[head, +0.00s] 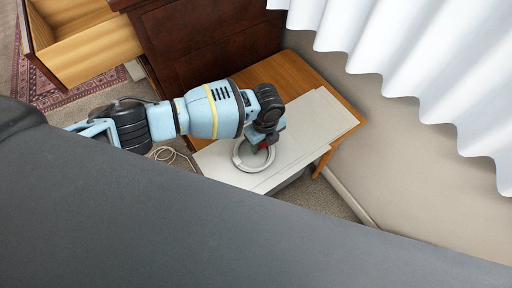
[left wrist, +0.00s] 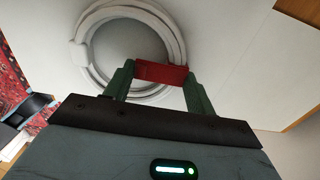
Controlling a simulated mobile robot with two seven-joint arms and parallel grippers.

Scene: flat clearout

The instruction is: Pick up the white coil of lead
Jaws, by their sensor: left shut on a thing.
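The white coil of lead (head: 252,169) is a ring on the pale board (head: 212,156) that covers much of the wooden table. It also shows in the left wrist view as a thick white ring (left wrist: 172,40) beyond the fingers. My left gripper (head: 265,147) points down at the coil's upper right side. In the left wrist view its two green fingers are shut on a red piece (left wrist: 161,73) at the coil's near edge, which looks like a band on the coil. I cannot tell whether the coil is clear of the board. My right gripper is not in view.
The wooden table (head: 277,72) stands against a dark wooden chest (head: 205,38). An open drawer (head: 95,48) is at the upper left, above a patterned rug (head: 55,88). A pale cable (head: 163,153) lies left of the table. A white curtain (head: 430,50) hangs at the right.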

